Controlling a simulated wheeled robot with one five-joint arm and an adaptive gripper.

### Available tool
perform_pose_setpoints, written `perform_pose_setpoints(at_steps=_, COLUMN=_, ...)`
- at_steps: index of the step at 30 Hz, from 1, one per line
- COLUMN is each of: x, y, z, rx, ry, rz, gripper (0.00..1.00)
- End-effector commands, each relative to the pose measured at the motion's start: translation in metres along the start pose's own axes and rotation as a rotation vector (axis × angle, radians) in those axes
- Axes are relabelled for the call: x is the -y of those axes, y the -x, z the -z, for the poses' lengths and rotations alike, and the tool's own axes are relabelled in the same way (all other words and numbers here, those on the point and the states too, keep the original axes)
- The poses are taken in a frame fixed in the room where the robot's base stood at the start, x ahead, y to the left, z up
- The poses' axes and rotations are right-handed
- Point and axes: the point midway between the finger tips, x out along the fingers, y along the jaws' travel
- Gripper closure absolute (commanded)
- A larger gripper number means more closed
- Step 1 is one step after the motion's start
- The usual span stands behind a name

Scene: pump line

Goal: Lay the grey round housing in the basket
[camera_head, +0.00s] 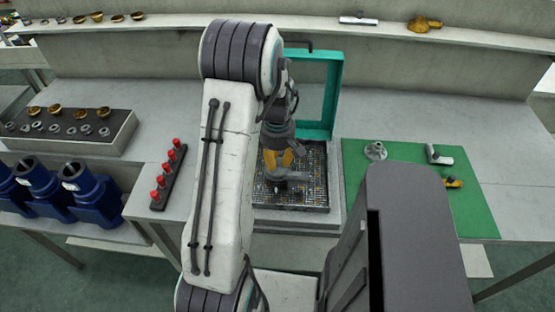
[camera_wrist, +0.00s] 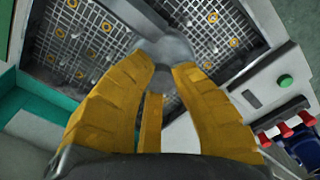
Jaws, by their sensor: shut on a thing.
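My gripper (camera_head: 283,162), with yellow fingers, points down over the dark mesh basket (camera_head: 317,178). In the wrist view its fingers (camera_wrist: 165,75) are shut on a grey, smooth housing (camera_wrist: 170,48), which is partly hidden by them. In the head view the grey housing (camera_head: 288,175) shows just below the fingertips, inside the basket's outline. I cannot tell whether it touches the basket floor. The basket's mesh (camera_wrist: 215,30) fills the upper part of the wrist view, with several small yellow rings on it.
The teal lid (camera_head: 325,95) stands open behind the basket. A rack of red-topped pegs (camera_head: 168,175) and blue pumps (camera_head: 80,190) are at left. A green mat (camera_head: 410,185) at right carries a grey flanged part (camera_head: 375,151) and small fittings. A parts block (camera_head: 80,130) stands back left.

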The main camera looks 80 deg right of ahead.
Motion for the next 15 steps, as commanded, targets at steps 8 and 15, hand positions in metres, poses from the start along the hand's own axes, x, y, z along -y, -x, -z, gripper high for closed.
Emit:
perform_pose_setpoints(at_steps=8, x=0.0, y=-0.009, z=0.0, rx=0.0, ry=0.0, rz=-0.001, gripper=1.0)
perform_pose_setpoints(at_steps=15, x=0.0, y=-0.015, z=0.0, rx=0.0, ry=0.0, rz=-0.001, gripper=1.0)
